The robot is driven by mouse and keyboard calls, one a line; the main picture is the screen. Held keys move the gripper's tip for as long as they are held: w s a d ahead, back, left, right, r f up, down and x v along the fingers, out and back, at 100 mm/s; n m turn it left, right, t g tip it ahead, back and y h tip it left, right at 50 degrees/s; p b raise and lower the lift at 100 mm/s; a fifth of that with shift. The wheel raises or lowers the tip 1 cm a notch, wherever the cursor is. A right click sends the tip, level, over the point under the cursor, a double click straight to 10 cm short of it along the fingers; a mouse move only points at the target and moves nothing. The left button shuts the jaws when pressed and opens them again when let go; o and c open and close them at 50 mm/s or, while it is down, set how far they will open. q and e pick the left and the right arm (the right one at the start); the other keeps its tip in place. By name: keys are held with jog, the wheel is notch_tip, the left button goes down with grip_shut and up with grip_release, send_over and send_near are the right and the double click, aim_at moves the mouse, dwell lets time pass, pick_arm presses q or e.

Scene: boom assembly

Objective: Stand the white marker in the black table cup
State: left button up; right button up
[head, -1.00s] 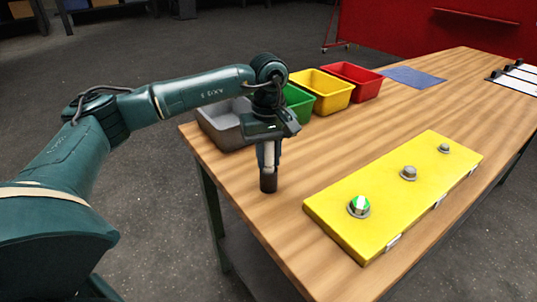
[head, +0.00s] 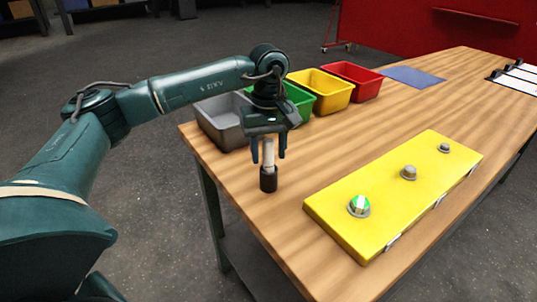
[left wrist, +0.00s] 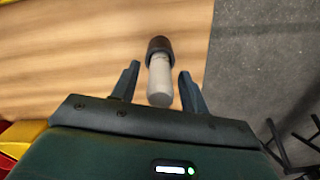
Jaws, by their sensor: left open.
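The white marker (head: 268,153) stands upright in the black table cup (head: 268,179), near the left edge of the wooden table. My left gripper (head: 268,152) is open just above the cup, with one finger on each side of the marker's upper part. In the left wrist view the marker (left wrist: 160,82) lies between the two spread fingers (left wrist: 158,88), with a gap on both sides. The dark cup (left wrist: 160,46) shows around its far end. My right gripper is not in view.
Grey (head: 222,128), green (head: 299,103), yellow (head: 322,90) and red (head: 352,80) bins stand along the far left edge. A yellow panel with knobs (head: 390,195) lies to the right of the cup. A blue mat (head: 412,77) lies further back. Bare wood surrounds the cup.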

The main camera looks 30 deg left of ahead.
pick_arm(q)
notch_tip(320, 180, up, 11)
jog(key=shift+f, duration=0.15)
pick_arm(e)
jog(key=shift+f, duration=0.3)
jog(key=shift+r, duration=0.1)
